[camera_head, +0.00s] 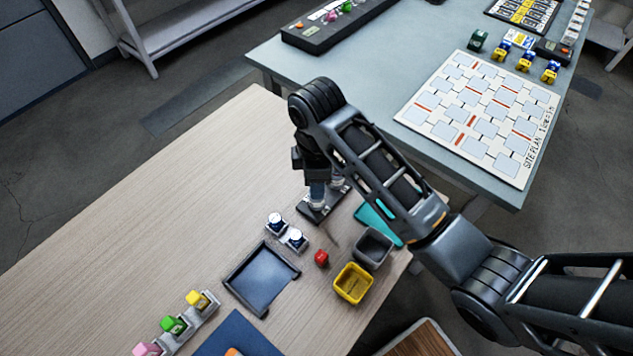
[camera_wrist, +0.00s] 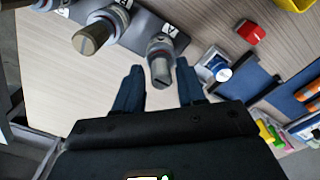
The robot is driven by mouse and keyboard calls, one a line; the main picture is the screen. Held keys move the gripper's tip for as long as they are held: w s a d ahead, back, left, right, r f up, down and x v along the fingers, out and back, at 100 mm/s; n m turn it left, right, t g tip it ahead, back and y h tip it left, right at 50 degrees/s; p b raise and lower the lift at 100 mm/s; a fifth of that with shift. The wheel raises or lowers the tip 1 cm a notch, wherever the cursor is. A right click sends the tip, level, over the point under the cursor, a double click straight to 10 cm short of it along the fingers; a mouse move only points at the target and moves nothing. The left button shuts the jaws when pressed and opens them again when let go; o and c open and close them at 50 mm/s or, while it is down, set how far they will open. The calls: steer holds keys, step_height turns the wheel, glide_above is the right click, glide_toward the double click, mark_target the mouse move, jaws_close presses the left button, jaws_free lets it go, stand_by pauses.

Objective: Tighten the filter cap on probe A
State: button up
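In the wrist view one probe (camera_wrist: 160,58) is between my gripper's fingertips (camera_wrist: 157,80), with gaps seen on both sides. The other probe (camera_wrist: 98,30), with a brownish cap end, is to the left, outside the fingers. In the head view my gripper (camera_head: 318,186) points down over the dark stand (camera_head: 313,216), and my arm hides part of the probes. Whether either cap is loose cannot be told.
On the wooden table (camera_head: 130,215) are two white-topped pieces (camera_head: 275,221), a dark tray (camera_head: 262,305), a red cube (camera_head: 321,258), a yellow bin (camera_head: 353,284) and a grey bin (camera_head: 388,247). Coloured blocks (camera_head: 173,325) stand front left. The table's left part is clear.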

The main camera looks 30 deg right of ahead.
steer(key=shift+n, duration=0.4)
steer(key=shift+c, duration=0.4)
steer(key=c, duration=0.5)
steer(key=m, duration=0.8)
steer(key=shift+m, duration=0.3)
steer(key=o, duration=0.3)
steer(key=shift+m, duration=0.3)
steer(key=shift+o, duration=1.3)
